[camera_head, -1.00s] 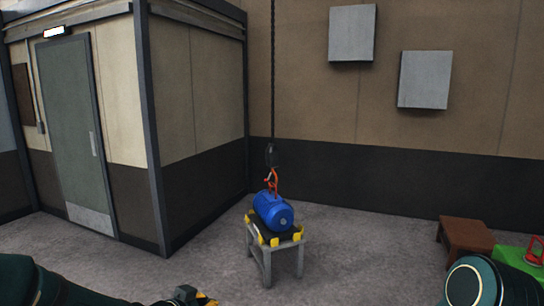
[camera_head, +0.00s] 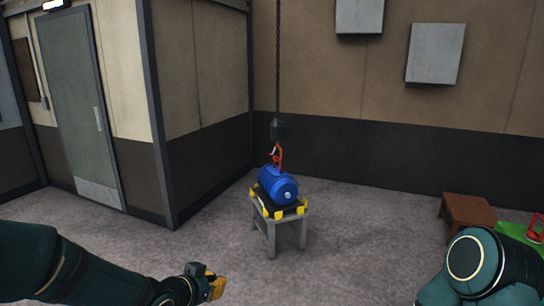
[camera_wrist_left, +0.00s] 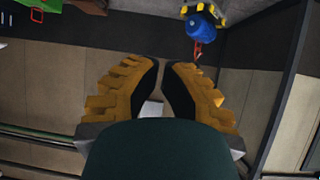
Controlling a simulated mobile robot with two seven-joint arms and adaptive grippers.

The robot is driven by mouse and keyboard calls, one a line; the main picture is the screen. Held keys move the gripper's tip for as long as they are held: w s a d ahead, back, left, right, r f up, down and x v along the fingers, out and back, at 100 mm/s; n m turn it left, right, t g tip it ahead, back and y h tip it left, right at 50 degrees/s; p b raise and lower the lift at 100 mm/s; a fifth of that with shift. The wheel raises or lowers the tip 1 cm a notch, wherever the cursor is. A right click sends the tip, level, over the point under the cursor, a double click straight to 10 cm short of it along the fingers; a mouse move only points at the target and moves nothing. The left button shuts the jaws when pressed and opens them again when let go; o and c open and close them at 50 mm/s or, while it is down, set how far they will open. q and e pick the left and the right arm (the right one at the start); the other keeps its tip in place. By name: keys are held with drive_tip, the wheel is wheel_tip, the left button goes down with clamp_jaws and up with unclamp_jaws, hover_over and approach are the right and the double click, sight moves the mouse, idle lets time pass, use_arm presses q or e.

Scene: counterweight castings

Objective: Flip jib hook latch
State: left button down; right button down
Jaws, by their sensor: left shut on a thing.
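A red-orange hook (camera_head: 279,157) hangs under a dark hook block (camera_head: 277,131) on a chain, right above a blue cylinder (camera_head: 278,187). The latch is too small to make out. The hook (camera_wrist_left: 197,49) and cylinder (camera_wrist_left: 203,29) also show upside down at the top of the left wrist view. My left gripper (camera_head: 213,284) is low in the head view, in front of the stand and well apart from the hook. In the wrist view its yellow fingers (camera_wrist_left: 164,66) are drawn close together; what they hold cannot be made out. My right gripper is out of view.
The cylinder lies on a dark pad with yellow corner blocks on a small grey stand (camera_head: 271,238). A brown bench (camera_head: 467,211) and a green surface (camera_head: 521,235) with a red item (camera_head: 536,226) stand at the right. Open floor surrounds the stand.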

use_arm(q)
drive_tip(key=s+d+f+n+g+b, duration=0.1)
drive_tip(key=s+d+f+n+g, duration=0.1)
drive_tip(key=s+f, duration=0.8)
drive_tip(key=s+d+f+n+g+y+b, duration=0.1)
drive_tip(key=s+d+f+n+g, duration=0.2)
drive_tip(key=s+f, duration=0.7)
wheel_tip(320, 180, down, 7)
drive_tip(key=n+g, duration=0.2)
drive_tip(key=g, duration=0.1)
drive_tip(key=shift+s+f, duration=0.15)
